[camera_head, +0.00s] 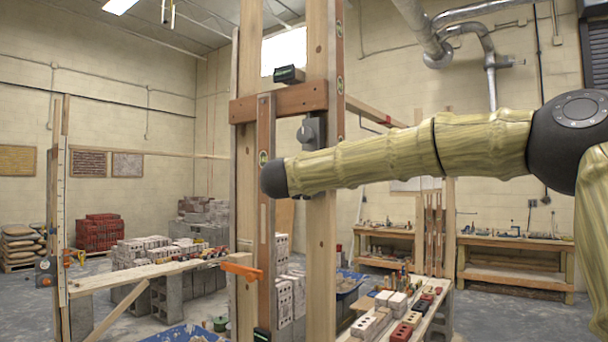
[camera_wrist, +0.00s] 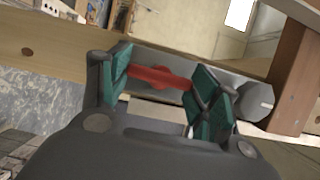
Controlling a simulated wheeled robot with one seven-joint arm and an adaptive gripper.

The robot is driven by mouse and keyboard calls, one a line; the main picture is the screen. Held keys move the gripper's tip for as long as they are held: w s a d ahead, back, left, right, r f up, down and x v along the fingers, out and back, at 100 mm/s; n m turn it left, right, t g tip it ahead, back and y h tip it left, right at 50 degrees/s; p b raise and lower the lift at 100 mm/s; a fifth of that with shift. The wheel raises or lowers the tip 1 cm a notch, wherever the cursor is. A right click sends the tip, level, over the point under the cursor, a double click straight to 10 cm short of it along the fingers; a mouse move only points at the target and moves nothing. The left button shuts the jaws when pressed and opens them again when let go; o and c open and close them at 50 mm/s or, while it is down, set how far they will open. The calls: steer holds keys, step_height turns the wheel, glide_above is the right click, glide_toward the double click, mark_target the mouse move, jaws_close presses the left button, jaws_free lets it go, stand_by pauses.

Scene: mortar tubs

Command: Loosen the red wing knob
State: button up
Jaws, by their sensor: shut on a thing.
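The red wing knob (camera_wrist: 158,77) shows in the wrist view between the teal finger pads of my gripper (camera_wrist: 161,84). My gripper is shut on it, with one pad at each end of the wings. In the camera_head view my arm reaches in from the right towards the upright timber posts (camera_head: 321,215). The knob and my fingers cannot be made out there. A small grey piece (camera_head: 311,130) shows at the post just above my arm.
A brown wooden crosspiece (camera_head: 278,102) joins the posts, with a small dark box (camera_head: 289,74) on top. An orange clamp (camera_head: 242,271) sticks out lower down. A bench with bricks (camera_head: 400,318) stands below right. Workbenches (camera_head: 515,243) line the back wall.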

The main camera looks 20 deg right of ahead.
stand_by(0.4)
steer(key=o, duration=1)
steer(key=v, duration=1.2)
steer(key=shift+f, duration=0.1)
